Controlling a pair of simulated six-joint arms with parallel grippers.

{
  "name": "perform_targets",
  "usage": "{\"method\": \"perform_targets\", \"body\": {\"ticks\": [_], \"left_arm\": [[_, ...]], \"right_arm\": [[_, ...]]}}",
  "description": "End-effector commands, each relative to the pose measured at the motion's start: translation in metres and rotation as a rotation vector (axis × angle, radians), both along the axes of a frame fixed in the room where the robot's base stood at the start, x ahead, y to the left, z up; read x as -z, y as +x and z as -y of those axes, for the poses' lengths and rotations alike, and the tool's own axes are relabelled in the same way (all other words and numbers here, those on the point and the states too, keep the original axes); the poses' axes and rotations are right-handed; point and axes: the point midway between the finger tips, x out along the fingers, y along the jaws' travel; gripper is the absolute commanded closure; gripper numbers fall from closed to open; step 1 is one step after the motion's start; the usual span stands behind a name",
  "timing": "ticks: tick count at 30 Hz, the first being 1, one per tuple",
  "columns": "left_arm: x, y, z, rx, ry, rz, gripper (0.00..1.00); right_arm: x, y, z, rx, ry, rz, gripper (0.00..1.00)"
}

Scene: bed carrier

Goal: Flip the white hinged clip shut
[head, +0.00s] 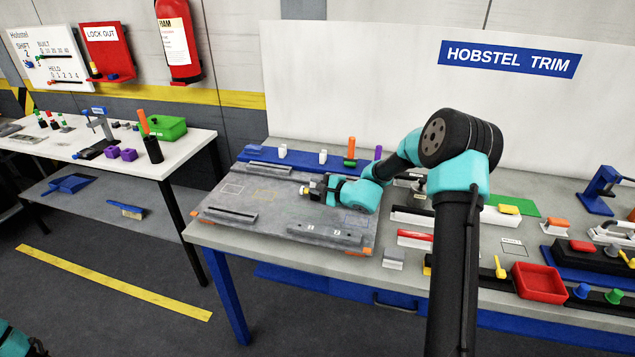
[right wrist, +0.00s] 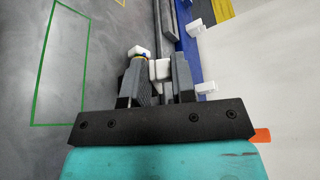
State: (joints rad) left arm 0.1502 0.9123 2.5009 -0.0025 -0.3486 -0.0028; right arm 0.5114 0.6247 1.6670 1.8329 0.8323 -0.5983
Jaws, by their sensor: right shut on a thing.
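My right gripper (head: 305,190) is low over the grey board on the table, its fingers pointing left in the head view. In the right wrist view my right gripper (right wrist: 159,78) has a small white piece (right wrist: 159,69) between its fingers and is shut on it. It looks like the white clip; the fingers hide its lower part and hinge. Another small white block (right wrist: 138,51) shows at the left finger's tip. White tabs (head: 283,152) (head: 323,157) stand on a blue strip behind, also seen in the right wrist view (right wrist: 193,28).
The grey board (head: 215,228) carries dark rails (head: 230,214) and coloured outlines. An orange handle (head: 351,148) stands behind my right arm. A red tray (head: 540,282) and several tools crowd the table's right side. The board's left part is mostly clear.

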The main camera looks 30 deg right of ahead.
Motion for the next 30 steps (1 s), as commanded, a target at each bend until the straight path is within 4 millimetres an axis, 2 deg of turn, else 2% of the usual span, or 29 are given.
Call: {"method": "perform_targets", "body": {"ticks": [15,30], "left_arm": [[0.0,0.0,0.0,0.0,0.0,0.0,0.57],[0.0,0.0,0.0,0.0,0.0,0.0,0.57]], "right_arm": [[0.017,-0.007,-0.006,0.002,-0.219,0.212,0.99],[0.019,-0.007,-0.007,0.001,-0.255,0.25,0.99]]}}
